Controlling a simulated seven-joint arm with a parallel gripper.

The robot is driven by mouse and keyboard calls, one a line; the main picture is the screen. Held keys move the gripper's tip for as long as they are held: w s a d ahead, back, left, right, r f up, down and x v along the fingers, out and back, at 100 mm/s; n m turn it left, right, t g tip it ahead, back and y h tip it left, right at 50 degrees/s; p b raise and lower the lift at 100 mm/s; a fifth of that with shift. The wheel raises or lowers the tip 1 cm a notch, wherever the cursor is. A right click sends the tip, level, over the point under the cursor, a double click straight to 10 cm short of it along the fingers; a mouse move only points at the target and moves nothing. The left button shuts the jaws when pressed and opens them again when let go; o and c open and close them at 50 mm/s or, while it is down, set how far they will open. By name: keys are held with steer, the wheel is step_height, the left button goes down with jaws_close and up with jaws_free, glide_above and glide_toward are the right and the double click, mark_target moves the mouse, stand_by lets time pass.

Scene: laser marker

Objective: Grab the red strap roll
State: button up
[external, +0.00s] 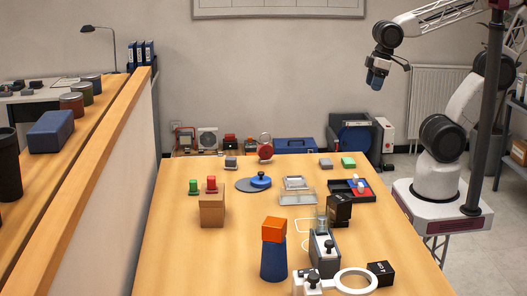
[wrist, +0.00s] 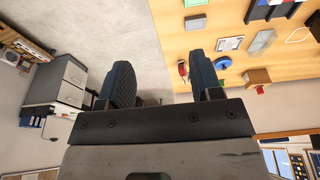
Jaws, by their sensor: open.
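A round red item (external: 265,153), which looks like the red strap roll, stands upright at the far edge of the wooden table, with a pale ring at its top. In the wrist view it is a small red shape (wrist: 183,71) at the table's edge, between my fingers in the picture but far beyond them; the right finger may hide part of it. My gripper (external: 373,88) is high in the air at the upper right of the external view, well away from the red item. Its two dark fingers (wrist: 163,75) are apart with nothing between them.
A grey block (external: 231,163) and a blue knob on a grey disc (external: 260,181) are near the red item. An orange-topped blue post (external: 274,250) stands nearer the front. Table space lies open on the left.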

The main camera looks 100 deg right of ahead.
steer(key=w+f+t, duration=0.3)
steer(key=w+f, duration=0.1)
steer(key=w, duration=0.6)
steer(key=w+f+t, duration=0.3)
steer(key=w+f, duration=0.2)
steer(key=w, duration=0.4)
steer(key=t+y, duration=0.1)
steer(key=t, duration=0.4)
glide_toward(265, 148)
steer(key=shift+w+d+r, duration=0.1)
steer(key=shift+d+r, duration=0.2)
steer(key=shift+d, duration=0.2)
steer(key=shift+w+d+r, duration=0.1)
steer(key=shift+d+r, duration=0.2)
steer(key=shift+d, duration=0.25)
steer(key=shift+x, duration=1.25)
steer(key=shift+a, duration=0.1)
steer(key=shift+x, duration=2.6)
steer(key=shift+s+a, duration=0.1)
steer(key=shift+c, duration=0.2)
